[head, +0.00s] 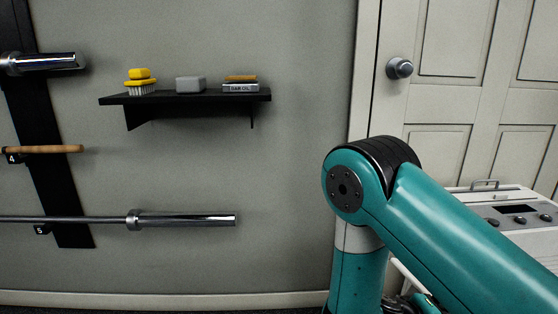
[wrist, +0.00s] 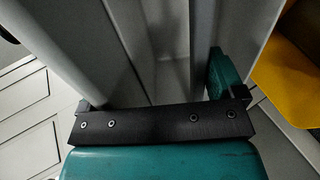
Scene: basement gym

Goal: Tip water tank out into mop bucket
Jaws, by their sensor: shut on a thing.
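My gripper (wrist: 158,85) shows in the wrist view, shut on a pale grey, smooth-walled thing (wrist: 125,45) that fits the water tank. The thing fills the top middle of that view, with a darker recess between its walls. Its far end, its tilt and any water in it cannot be seen. A yellow surface (wrist: 292,85), which looks like the mop bucket, shows in part at the right edge, beside and apart from the gripper. In the head view neither tank, bucket nor gripper shows; my teal arm reaches down out of the picture.
A white machine (head: 480,197) with knobs stands at the right before a panelled door (head: 465,90), partly behind my arm. A black wall shelf (head: 185,98) holds a yellow brush, a grey block and a tin. Barbells (head: 180,221) hang on a rack at the left.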

